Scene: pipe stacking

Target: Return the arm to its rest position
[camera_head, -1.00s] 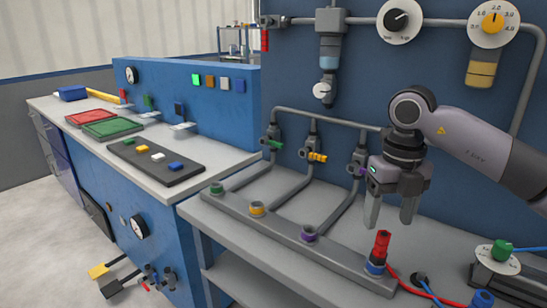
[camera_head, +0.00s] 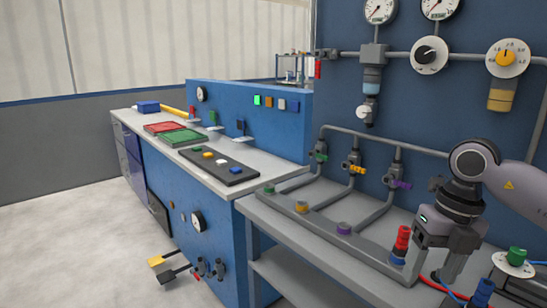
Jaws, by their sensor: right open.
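My right gripper (camera_head: 452,268) is at the lower right of the head view, open and empty. Its fingers point down, one partly behind the other. It appears just right of a red pipe piece (camera_head: 403,238), apart from it. The red piece stands upright on the blue-ringed socket (camera_head: 397,257) at the near end of the grey pipe rack (camera_head: 325,237). My right arm comes in from the right edge. My left gripper is not in view.
The rack also has green (camera_head: 269,189), yellow (camera_head: 301,206) and purple (camera_head: 344,228) ringed sockets. A blue panel (camera_head: 430,110) with gauges and valves stands behind. A blue cylinder (camera_head: 484,291) and a green-knobbed dial (camera_head: 516,258) are near the gripper. A bench with red and green trays (camera_head: 180,137) is left.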

